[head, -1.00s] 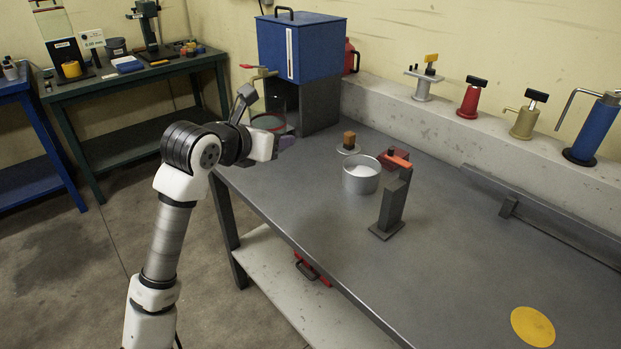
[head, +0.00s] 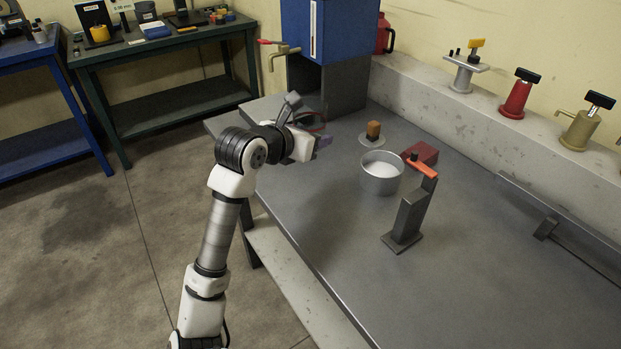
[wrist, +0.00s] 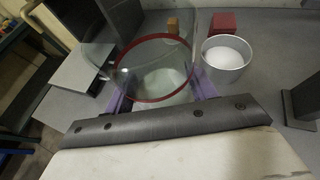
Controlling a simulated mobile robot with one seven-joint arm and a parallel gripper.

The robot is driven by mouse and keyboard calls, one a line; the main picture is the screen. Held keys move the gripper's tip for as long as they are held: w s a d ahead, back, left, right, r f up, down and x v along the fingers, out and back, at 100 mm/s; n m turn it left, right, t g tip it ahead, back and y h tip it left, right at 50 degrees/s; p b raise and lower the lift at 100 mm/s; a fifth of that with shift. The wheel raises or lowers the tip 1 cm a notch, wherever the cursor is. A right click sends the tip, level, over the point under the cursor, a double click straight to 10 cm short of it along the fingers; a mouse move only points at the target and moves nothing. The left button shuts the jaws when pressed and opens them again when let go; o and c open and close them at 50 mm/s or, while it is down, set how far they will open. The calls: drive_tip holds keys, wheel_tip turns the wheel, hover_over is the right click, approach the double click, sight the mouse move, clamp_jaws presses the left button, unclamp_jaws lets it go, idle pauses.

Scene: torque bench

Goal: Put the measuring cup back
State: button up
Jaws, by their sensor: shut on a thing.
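The measuring cup (wrist: 152,70) is a clear glass vessel with a red ring. In the wrist view it stands between the purple fingers of my gripper (wrist: 160,95), which is shut on it. In the head view my gripper (head: 322,143) is over the bench's left end, and my wrist hides most of the cup; part of its red rim (head: 308,116) shows. I cannot tell whether the cup's base touches the bench.
A metal pot of white material (head: 381,175) stands right of my gripper, with a small orange-brown block (head: 373,130), a red block (head: 424,151) and a dark upright stand (head: 408,220) nearby. The blue tank (head: 335,30) with its brass tap (head: 282,54) is behind. The front bench area is clear.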

sight(310, 188)
wheel_tip(310, 188, down, 13)
drive_tip(key=shift+r+p, duration=0.1)
drive_tip(key=shift+p, duration=0.2)
drive_tip(key=o, duration=1.2)
drive_tip(key=shift+c, duration=0.2)
drive_tip(key=shift+r, duration=0.15)
drive_tip(key=b+v, duration=0.3)
drive_tip(key=v, duration=0.9)
